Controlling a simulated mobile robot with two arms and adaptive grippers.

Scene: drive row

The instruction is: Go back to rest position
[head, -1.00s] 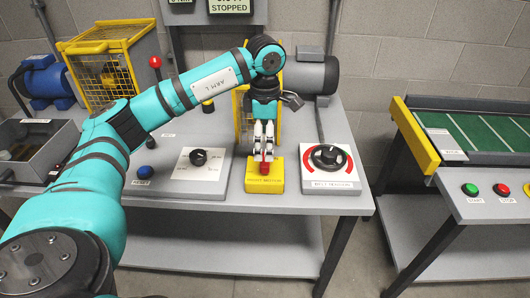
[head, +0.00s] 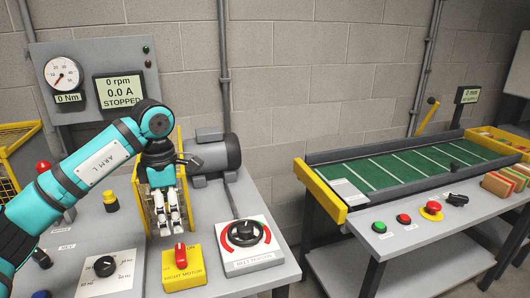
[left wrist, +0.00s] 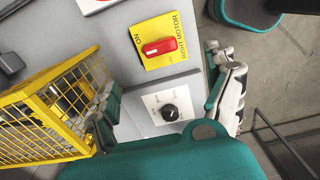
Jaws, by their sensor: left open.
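My left gripper (head: 172,222) hangs in front of the yellow cage, above and behind the right motor switch. Its fingers are apart and empty, and clear of the switch. The switch is a yellow box (head: 184,274) with a red handle (head: 181,255) that stands roughly upright in the head view. In the left wrist view the open fingers (left wrist: 166,88) frame the view left and right, with the red handle (left wrist: 163,47) beyond them. My left arm reaches in from the left, bent at the elbow. My right gripper is in neither view.
The belt tension dial (head: 244,234) and grey motor (head: 213,156) are right of the gripper. A yellow cage (head: 150,205) stands close behind it. A black knob panel (head: 105,266) is at left front. The green conveyor (head: 400,172) stands right, across a floor gap.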

